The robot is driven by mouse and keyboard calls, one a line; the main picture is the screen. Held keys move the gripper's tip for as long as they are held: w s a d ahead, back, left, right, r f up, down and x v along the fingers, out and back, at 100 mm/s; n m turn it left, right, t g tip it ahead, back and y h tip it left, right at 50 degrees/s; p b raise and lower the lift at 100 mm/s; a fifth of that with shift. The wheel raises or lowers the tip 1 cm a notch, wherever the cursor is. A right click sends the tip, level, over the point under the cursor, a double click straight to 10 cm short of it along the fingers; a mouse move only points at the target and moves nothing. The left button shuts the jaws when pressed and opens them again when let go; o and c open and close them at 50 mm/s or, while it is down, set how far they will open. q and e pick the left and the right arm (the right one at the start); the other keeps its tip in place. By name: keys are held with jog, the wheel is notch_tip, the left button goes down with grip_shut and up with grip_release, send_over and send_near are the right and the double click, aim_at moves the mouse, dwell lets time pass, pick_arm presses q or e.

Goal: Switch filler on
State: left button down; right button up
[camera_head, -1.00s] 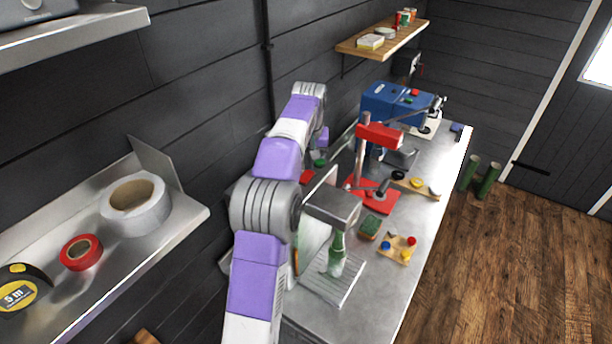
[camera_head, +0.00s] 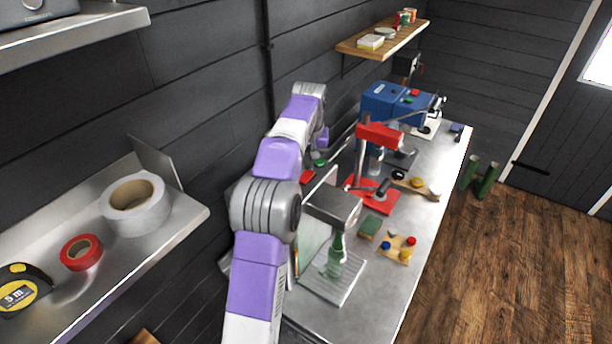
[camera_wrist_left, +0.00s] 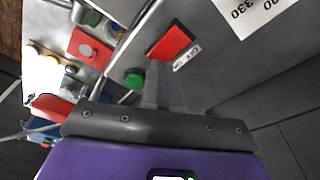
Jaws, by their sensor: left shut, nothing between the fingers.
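The filler (camera_head: 332,205) is a grey metal box machine on the bench, with a green bottle (camera_head: 335,258) standing upright under its front on a slatted tray. In the left wrist view a red rocker switch (camera_wrist_left: 173,41) sits on a grey panel beside a small marked label (camera_wrist_left: 187,57). My left gripper (camera_wrist_left: 158,70) is shut and empty, its tips close to the switch's lower edge; I cannot tell whether they touch. In the head view my left arm reaches behind the filler and its fingertips are hard to make out. My right gripper is out of view.
A green round knob (camera_wrist_left: 134,79) lies just left of the fingers. A red press (camera_head: 379,135) and a blue machine (camera_head: 384,103) stand farther along the bench. A sponge (camera_head: 370,227) and a board with coloured caps (camera_head: 397,249) lie near the filler. A shelf (camera_head: 118,262) is at left.

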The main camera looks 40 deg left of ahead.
aim_at(309, 173)
pick_arm(q)
jog(key=shift+f+b, duration=0.6)
jog(key=shift+f, duration=0.3)
dwell(0.5)
jog(key=shift+r, duration=0.15)
notch_tip(309, 173, up, 5)
jog(key=p, duration=0.5)
jog(key=shift+p, duration=0.3)
jog(key=shift+r, duration=0.9)
